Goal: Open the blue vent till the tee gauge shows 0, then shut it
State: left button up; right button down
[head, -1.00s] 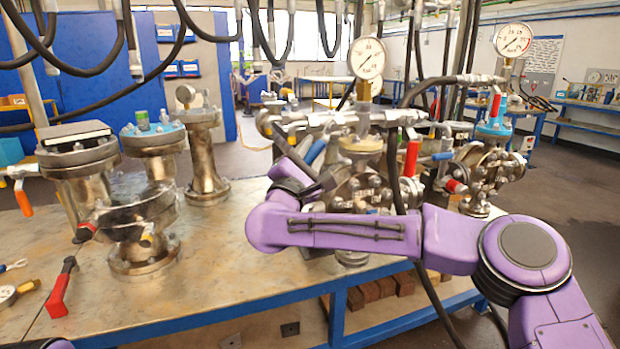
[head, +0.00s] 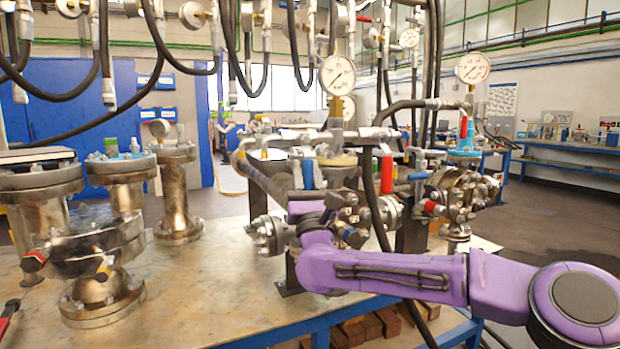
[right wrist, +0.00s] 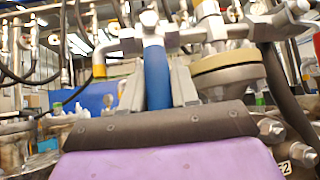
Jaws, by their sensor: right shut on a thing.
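My right gripper (head: 308,177) is shut on a blue lever handle, its grey fingers on either side. The blue handle (right wrist: 157,78) hangs down upright between the fingers in the right wrist view, below a grey pipe fitting. In the head view the handle (head: 308,174) is on the pipework of the middle flanged vessel. A round white gauge (head: 337,75) stands above this vessel on a brass fitting; a second gauge (head: 471,68) stands above the vessel to the right. Both needles are too small to read surely. I cannot tell which is the tee gauge. My left gripper is not in view.
A red handle (head: 387,175) hangs just right of my right gripper, with a black hose (head: 370,190) between. Flanged metal vessels (head: 100,260) stand on the left of the bench (head: 210,285). Black hoses hang overhead. The bench front is partly clear.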

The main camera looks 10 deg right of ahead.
jog(key=shift+d+n+y, duration=0.15)
jog(key=shift+n+y, duration=0.55)
jog(key=shift+n, duration=0.1)
jog(key=c, duration=0.9)
grip_release()
jog(key=shift+c, duration=0.2)
jog(key=b+v, duration=0.2)
jog(key=v, duration=0.8)
jog(key=shift+s+f, duration=0.15)
jog(key=shift+f, duration=0.2)
